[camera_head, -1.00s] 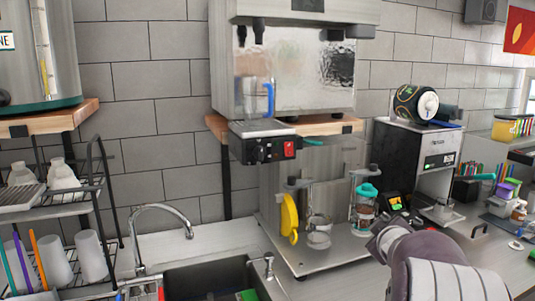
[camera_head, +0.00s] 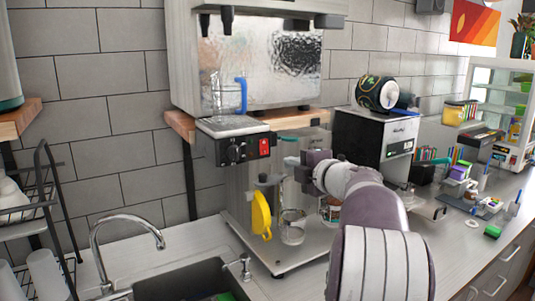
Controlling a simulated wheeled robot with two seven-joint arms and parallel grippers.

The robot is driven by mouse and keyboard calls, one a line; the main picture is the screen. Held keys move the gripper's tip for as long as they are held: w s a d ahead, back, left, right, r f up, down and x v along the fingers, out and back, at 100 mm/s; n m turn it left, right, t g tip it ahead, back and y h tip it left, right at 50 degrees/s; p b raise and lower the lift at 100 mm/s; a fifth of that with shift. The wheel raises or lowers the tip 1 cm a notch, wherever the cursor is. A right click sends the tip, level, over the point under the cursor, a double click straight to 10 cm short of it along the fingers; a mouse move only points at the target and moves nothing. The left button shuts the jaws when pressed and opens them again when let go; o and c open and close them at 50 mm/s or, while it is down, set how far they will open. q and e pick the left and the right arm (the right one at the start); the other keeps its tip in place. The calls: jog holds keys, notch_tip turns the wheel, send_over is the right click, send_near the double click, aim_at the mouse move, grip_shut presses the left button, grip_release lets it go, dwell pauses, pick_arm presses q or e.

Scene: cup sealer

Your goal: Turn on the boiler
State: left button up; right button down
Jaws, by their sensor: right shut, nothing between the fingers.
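The boiler (camera_head: 300,50) is the large steel machine on the wooden wall shelf at top center. My left gripper is not in view.
A clear jug with a blue handle (camera_head: 241,95) stands on the tray under the boiler's taps. A yellow part (camera_head: 261,215) and glass jars (camera_head: 292,227) are below. A black grinder-like machine (camera_head: 376,137) stands right. The sink faucet (camera_head: 125,218) is at lower left.

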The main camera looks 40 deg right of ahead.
jog(key=p, duration=0.2)
send_near(264, 153)
jog(key=w, duration=0.2)
jog(key=w+p, duration=0.1)
jog(key=w, duration=0.2)
jog(key=shift+w+d+f+p, duration=0.1)
jog(key=shift+w+d+p, duration=0.2)
jog(key=shift+p, duration=0.05)
jog(key=shift+w+f, duration=0.1)
jog(key=shift+w, duration=0.25)
jog(key=shift+w+d+f, duration=0.1)
jog(key=shift+w+d, duration=0.1)
jog(key=shift+d, duration=0.05)
jog(key=shift+a, duration=0.1)
